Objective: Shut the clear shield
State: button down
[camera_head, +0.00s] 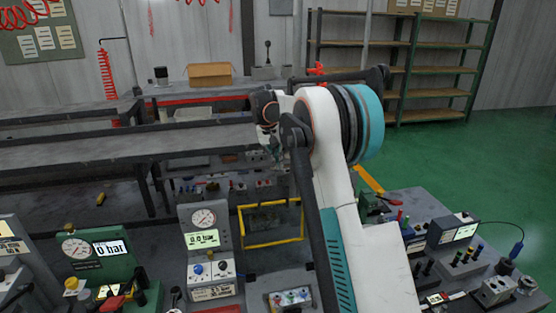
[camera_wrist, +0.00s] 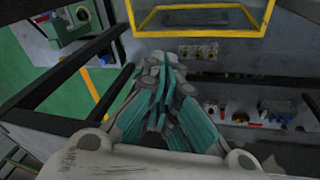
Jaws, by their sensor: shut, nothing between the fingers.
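The clear shield, a see-through pane in a yellow frame (camera_head: 272,244), is at the centre of the head view, beyond the near row of panels. Its frame also shows at the top of the wrist view (camera_wrist: 200,33), cut off by the picture edge. I cannot tell from these views how far open it is. My gripper (camera_wrist: 165,72) is shut and empty, its teal fingers together in the wrist view. The fingertips appear below the frame's lower bar in that picture, with no clear contact. In the head view my arm hides most of the gripper.
A gauge panel (camera_head: 205,242) stands just left of the shield, with a green gauge unit (camera_head: 100,255) farther left. Benches with knobs and a grey meter box (camera_head: 452,232) are at right. Dark rails (camera_wrist: 75,70) cross the left of the wrist view. Green floor lies open behind.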

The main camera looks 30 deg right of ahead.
jog(key=b+x, duration=0.1)
jog(key=x, duration=1.4)
jog(key=shift+f, duration=0.4)
jog(key=shift+s+r, duration=0.1)
jog(key=shift+s, duration=0.1)
